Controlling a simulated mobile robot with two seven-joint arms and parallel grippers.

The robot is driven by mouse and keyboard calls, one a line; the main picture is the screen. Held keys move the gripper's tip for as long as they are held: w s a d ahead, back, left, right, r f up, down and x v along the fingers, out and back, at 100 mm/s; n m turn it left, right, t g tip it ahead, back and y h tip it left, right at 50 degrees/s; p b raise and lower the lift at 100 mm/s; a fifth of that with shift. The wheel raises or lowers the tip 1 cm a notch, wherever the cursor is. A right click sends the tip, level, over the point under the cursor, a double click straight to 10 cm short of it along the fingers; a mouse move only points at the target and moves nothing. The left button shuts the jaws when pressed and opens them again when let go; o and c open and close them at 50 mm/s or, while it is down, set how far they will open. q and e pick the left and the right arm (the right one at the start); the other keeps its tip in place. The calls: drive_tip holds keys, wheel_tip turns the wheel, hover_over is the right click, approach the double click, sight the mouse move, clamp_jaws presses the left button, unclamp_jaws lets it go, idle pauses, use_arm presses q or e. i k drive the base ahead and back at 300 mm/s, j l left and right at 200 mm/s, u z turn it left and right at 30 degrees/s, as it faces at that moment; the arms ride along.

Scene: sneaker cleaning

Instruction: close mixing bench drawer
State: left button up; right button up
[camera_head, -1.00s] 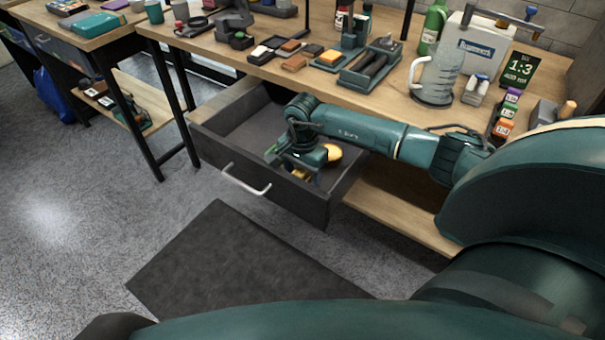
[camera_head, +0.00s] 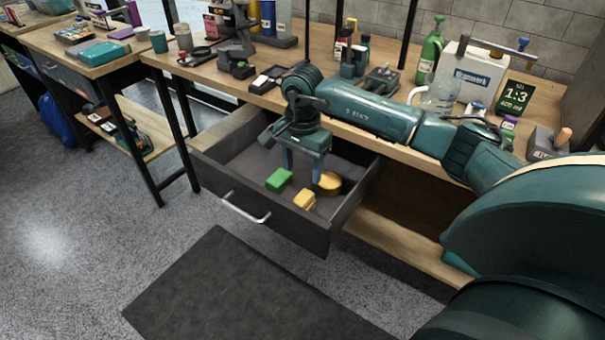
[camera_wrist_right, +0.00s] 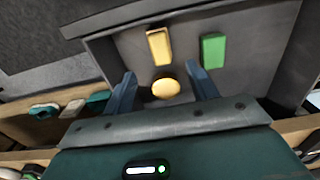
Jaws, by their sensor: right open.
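The mixing bench drawer (camera_head: 329,231) is pulled out from under the bench top. Its silver bar handle (camera_head: 243,208) is on the front panel. Inside lie a green block (camera_head: 279,179), a yellow block (camera_head: 304,199) and a round yellow item (camera_head: 328,182); they also show in the right wrist view as the green block (camera_wrist_right: 213,50), yellow block (camera_wrist_right: 159,46) and round item (camera_wrist_right: 166,88). My right gripper (camera_head: 303,178) points down over the drawer, open and empty, its fingers on either side of the round item in the wrist view (camera_wrist_right: 162,88). My left gripper is not in view.
The wooden bench top carries a clear jug (camera_head: 436,98), a green bottle (camera_head: 430,50), a white box (camera_head: 468,72) and a dark 1:3 sign (camera_head: 514,97). A dark mat (camera_head: 240,290) lies on the floor before the drawer.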

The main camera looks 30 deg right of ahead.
sight(236, 168)
drive_tip(key=k, duration=1)
